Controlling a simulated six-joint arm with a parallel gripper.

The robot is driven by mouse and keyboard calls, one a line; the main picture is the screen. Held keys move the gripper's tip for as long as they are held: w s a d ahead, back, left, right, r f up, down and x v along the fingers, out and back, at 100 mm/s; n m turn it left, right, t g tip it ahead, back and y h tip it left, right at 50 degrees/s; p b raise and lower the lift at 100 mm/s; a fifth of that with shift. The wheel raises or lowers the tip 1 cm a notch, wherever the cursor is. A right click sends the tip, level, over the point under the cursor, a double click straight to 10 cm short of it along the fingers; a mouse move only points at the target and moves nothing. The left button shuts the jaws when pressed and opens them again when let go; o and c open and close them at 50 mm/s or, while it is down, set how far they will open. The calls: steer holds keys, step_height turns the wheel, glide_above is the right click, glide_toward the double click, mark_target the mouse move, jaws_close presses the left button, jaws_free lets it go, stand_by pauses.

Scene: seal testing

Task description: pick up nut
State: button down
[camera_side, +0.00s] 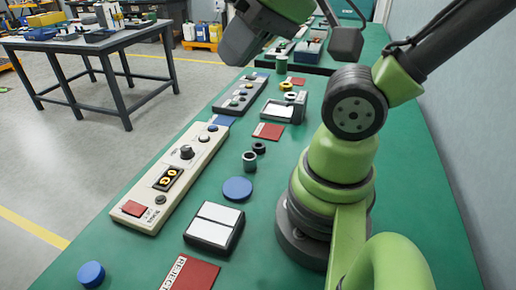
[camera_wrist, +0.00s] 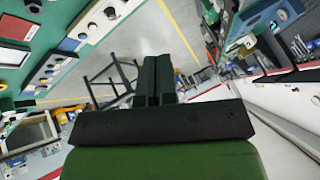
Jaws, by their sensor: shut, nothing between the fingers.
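A grey hollow cylinder (camera_side: 249,161) and a black ring (camera_side: 259,148) stand on the green bench, left of my arm's base. I cannot tell for sure which of these is the nut. In the wrist view my gripper (camera_wrist: 158,62) has its two dark fingers together with nothing between them. The wrist is raised and tilted away from the bench top, well above the small parts. No ring part can be made out near the fingers. In the side view the fingertips are not clearly seen.
A long white control box (camera_side: 170,175) lies along the bench's left edge. A blue disc (camera_side: 237,189), a white-topped block (camera_side: 214,226), a red REJECT plate (camera_side: 191,273) and a red plate (camera_side: 268,131) lie nearby. Bare green surface separates them.

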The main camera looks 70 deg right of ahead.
steer(key=c, duration=1.8)
jaws_free()
steer(key=o, duration=1.1)
steer(key=shift+o, duration=0.2)
steer(key=n+g+h, duration=0.2)
steer(key=n+g, duration=0.2)
steer(key=g, duration=0.3)
glide_above(261, 143)
steer(key=a, duration=0.1)
steer(key=f, duration=1.6)
steer(key=s+f, duration=0.1)
steer(key=f, duration=0.7)
steer(key=shift+a+f, duration=0.15)
steer(key=shift+f, duration=0.1)
steer(key=shift+w+f, duration=0.15)
steer(key=shift+f, duration=1.5)
steer(key=shift+w+f, duration=0.15)
steer(key=shift+f, duration=1.45)
